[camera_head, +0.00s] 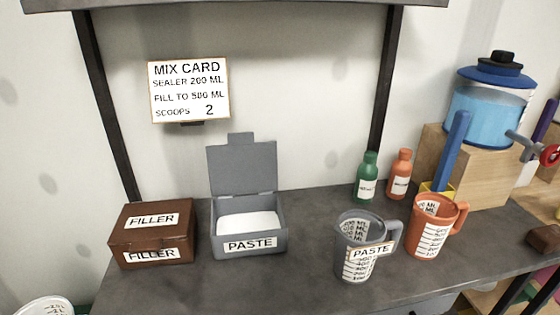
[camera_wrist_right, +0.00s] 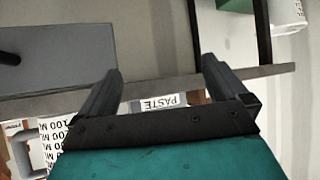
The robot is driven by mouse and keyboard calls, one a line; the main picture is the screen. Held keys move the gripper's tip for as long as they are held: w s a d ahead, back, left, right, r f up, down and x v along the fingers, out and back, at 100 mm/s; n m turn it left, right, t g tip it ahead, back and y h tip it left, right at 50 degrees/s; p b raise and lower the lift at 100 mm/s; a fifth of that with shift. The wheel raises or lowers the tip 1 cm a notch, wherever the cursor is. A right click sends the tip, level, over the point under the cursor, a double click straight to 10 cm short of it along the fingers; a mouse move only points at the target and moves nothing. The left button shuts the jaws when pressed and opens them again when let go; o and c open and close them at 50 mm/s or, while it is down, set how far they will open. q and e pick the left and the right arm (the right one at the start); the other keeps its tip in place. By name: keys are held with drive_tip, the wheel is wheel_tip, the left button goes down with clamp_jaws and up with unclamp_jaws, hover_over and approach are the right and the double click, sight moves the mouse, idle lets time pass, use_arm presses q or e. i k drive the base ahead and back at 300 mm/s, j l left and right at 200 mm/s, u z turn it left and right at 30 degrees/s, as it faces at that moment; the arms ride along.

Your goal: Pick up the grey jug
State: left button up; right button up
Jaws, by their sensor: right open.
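The grey jug (camera_head: 347,262) stands upright on the dark worktop in the head view, right of centre near the front. It has a PASTE label, a printed scale and a handle on its right side. Its open top shows scale marks inside. No gripper is near it in the head view. My right gripper (camera_wrist_right: 160,70) is open in the right wrist view, with nothing between its fingertips. A PASTE label (camera_wrist_right: 163,101) shows behind its base there; I cannot tell which object it is on. My left gripper is not in view.
An orange jug (camera_head: 428,235) stands close to the right of the grey jug. Green (camera_head: 367,180) and orange (camera_head: 400,176) bottles stand behind. An open grey paste box (camera_head: 249,243) and a brown filler box (camera_head: 152,235) are to the left. The worktop (camera_head: 305,270) is clear between paste box and jug.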

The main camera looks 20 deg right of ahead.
sight(362, 233)
drive_tip(key=z, duration=1.3)
